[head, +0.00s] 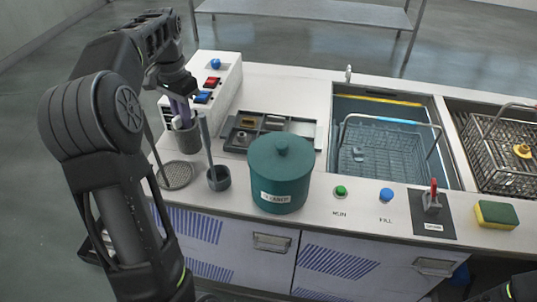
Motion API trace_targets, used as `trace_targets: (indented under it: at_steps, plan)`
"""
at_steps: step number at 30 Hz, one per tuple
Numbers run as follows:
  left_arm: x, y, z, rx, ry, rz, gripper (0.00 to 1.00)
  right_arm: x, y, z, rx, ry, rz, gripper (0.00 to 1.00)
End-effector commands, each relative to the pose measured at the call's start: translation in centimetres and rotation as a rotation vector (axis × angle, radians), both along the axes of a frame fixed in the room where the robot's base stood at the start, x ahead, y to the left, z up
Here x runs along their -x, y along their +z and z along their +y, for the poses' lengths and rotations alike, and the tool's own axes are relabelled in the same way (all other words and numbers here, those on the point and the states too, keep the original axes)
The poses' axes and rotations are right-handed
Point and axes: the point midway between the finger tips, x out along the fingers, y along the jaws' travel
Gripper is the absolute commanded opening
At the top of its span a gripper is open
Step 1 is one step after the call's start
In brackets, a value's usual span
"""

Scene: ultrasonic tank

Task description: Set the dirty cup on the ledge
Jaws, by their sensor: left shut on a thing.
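My left gripper (180,95) points down at the left of the counter, over a tall grey cup (188,140). It is shut on a slim purple-grey thing (181,110) whose lower end reaches the cup's mouth; whether it is inside is unclear. A small dark cup (219,180) stands nearer the front, with a long grey handle rising from it. I cannot tell which cup is the dirty one. The tank (436,155) at the right has a yellow strip (378,97) along its back edge; no ledge is clearly recognisable. My right gripper is out of view.
A teal lidded pot (281,187) stands mid-counter, before a dark compartment tray (238,143). A round mesh disc (177,177) lies at left. A white button box (228,80) stands behind. A wire basket (388,127) sits in the tank. A sponge (496,214) lies at right.

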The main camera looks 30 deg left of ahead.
Motion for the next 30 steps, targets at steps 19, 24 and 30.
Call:
trace_targets:
  at_steps: [19, 24, 30]
  plan:
    - [-3.7, 0.3, -10.6, 0.001, -0.008, 0.001, 0.00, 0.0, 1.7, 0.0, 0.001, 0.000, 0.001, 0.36]
    - [-4.9, 0.2, -14.2, 0.000, -0.004, 0.000, 0.00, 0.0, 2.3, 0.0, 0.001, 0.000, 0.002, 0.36]
    - [-5.5, 0.0, -15.6, 0.000, 0.000, 0.000, 0.00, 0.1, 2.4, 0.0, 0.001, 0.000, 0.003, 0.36]
